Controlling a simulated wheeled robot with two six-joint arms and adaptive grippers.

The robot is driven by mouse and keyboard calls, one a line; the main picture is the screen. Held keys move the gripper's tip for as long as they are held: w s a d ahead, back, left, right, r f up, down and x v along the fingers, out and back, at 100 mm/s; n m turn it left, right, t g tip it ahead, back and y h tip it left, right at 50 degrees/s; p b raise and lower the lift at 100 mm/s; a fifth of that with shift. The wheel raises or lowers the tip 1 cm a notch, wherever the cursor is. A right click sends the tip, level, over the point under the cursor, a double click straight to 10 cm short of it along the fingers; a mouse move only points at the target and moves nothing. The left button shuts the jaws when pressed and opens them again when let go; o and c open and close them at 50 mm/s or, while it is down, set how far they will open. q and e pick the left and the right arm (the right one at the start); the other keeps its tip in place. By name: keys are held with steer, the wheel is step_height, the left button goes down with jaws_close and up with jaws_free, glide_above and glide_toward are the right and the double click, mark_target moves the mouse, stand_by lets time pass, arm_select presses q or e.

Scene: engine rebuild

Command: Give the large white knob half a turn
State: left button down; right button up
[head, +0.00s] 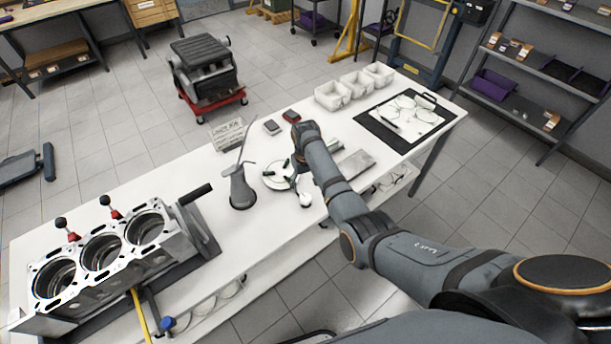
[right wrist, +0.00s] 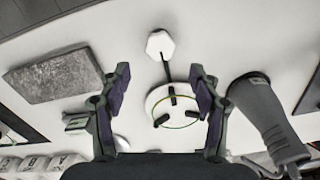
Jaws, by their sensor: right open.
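A white device with a round disc and several dark jaws or spokes lies on the bench; its disc (head: 272,182) is partly behind my right gripper in the head view. The disc (right wrist: 160,97) also shows in the right wrist view. A dark rod runs from it to a white faceted knob (right wrist: 160,45), also in the head view (head: 305,199). My right gripper (right wrist: 160,75) is open and empty, its fingers on either side of the rod in the picture. In the head view the right gripper (head: 292,166) hangs over the disc. I see no contact. My left gripper is out of view.
A grey oil can (head: 241,188) stands close left of the disc. A grey flat block (head: 355,165) lies to its right. An engine block (head: 105,255) fills the bench's left end. White bins (head: 332,96) and a dark mat (head: 375,128) are at the far right.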

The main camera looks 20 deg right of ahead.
step_height(320, 180, up, 5)
stand_by(0.6)
